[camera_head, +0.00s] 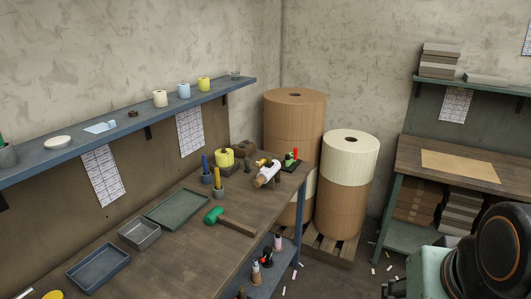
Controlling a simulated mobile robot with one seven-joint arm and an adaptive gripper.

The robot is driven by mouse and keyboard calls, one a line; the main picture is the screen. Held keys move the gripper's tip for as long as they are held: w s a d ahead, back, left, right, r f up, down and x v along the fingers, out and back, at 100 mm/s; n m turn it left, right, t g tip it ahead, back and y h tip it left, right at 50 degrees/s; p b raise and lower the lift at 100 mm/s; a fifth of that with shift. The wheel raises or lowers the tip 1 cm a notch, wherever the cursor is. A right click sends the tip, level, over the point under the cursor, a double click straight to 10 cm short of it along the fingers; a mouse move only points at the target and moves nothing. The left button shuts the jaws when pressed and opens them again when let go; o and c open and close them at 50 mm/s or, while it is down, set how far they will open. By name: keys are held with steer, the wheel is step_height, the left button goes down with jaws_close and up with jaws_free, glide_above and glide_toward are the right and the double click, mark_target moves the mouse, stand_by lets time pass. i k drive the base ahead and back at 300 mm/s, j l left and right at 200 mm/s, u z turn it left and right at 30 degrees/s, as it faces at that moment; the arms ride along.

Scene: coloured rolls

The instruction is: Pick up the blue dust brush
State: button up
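I cannot make out a blue dust brush for certain. A small upright blue item (205,166) stands on the long wooden workbench (185,248), beside a yellow-topped item in a small grey cup; it is too small to tell what it is. A flat pale blue item (101,127) lies on the blue-grey wall shelf (60,165), also unclear. My gripper is not in view; dark rounded parts of my arm show at the lower right.
A green mallet (214,215), a green tray (178,209) and a grey metal box (139,233) are on the bench. Large brown and cream rolls (345,200) stand on a pallet in the corner. A second table (490,178) is at the right. Scraps litter the floor between.

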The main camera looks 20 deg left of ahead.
mark_target(205, 163)
steer(key=i+j+u, duration=0.2)
steer(key=u, duration=0.15)
steer(key=i+j+u, duration=0.5)
steer(key=u, duration=0.2)
steer(key=j+u, duration=0.1)
steer(key=u, duration=0.35)
steer(key=i+l+u, duration=0.1)
steer(key=l+u, duration=0.15)
steer(key=u, duration=0.25)
steer(key=l+u, duration=0.25)
steer(key=u, duration=0.25)
steer(key=l+u, duration=0.4)
steer(key=l, duration=0.75)
steer(key=k+l+u, duration=0.15)
steer(key=l, duration=0.7)
steer(key=k+u, duration=0.05)
